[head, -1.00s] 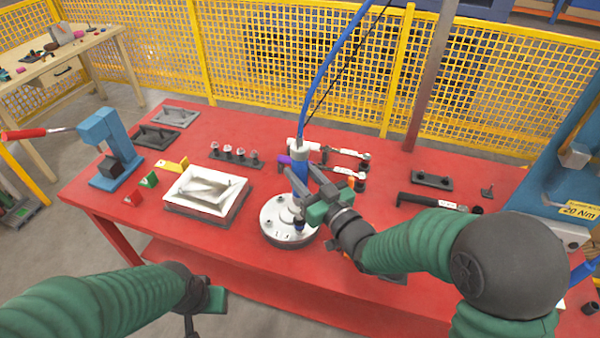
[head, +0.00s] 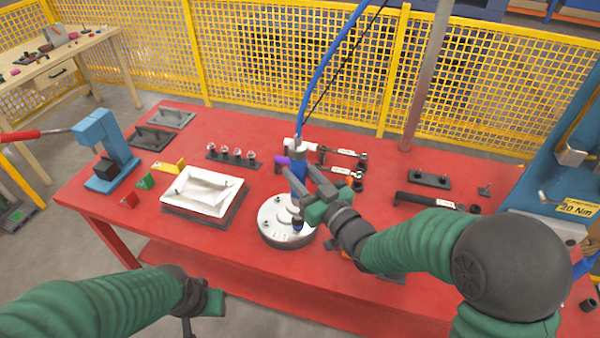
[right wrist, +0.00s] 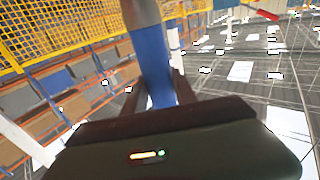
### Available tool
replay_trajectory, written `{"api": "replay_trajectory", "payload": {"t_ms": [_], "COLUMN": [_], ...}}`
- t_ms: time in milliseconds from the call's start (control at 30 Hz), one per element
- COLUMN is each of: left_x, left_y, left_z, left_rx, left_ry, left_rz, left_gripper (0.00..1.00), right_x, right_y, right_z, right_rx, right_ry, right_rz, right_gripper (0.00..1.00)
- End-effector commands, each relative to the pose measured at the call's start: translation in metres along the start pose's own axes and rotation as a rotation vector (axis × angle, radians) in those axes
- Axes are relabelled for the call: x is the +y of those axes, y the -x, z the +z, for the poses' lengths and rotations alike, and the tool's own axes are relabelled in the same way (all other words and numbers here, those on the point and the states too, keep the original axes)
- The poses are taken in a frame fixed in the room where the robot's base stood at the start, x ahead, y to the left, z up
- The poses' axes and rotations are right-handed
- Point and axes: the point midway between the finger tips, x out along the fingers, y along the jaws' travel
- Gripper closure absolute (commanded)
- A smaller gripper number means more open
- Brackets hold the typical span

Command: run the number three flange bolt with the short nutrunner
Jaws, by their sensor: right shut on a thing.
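My right gripper (head: 306,192) is shut on the blue nutrunner (head: 299,170), held roughly upright over the round silver flange (head: 270,218). Its dark lower end (head: 297,224) is over the flange's right front part; I cannot tell whether it touches a bolt. Some bolt heads and small markings show on the flange top, too small to read surely. The gripper hides part of the flange. In the right wrist view, the blue tool body (right wrist: 154,60) stands between the fingers. My left gripper (head: 198,300) hangs in front of the table, apart from everything; its fingers are mostly hidden.
A blue hose (head: 322,75) rises from the tool. A white tray (head: 236,190) lies left of the flange, and a socket rail (head: 233,160) behind. Other tools (head: 342,152) lie right of the nutrunner. A black-handled tool (head: 425,201) and blue stand (head: 560,150) are further right.

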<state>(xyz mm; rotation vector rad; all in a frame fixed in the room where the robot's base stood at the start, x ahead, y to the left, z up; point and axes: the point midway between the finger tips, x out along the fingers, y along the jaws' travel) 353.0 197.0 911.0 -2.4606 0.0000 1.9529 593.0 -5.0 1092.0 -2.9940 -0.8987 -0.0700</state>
Motion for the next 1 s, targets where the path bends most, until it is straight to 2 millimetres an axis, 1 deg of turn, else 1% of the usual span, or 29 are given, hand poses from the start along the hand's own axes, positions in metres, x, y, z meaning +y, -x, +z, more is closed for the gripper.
{"api": "replay_trajectory", "payload": {"t_ms": [267, 1000], "left_x": [0.0, 0.0], "left_y": [0.0, -0.012], "left_z": [0.0, 0.003], "left_rx": [0.0, 0.0], "left_ry": [0.0, 0.0], "left_rz": [0.0, 0.0], "left_gripper": [0.64, 0.64], "right_x": [0.0, 0.0], "right_y": [-0.001, 0.0], "right_z": [-0.002, 0.011], "right_rx": [0.005, 0.004], "right_ry": [0.001, 0.001], "right_rz": [-0.001, -0.001], "right_gripper": [1.0, 1.0]}}
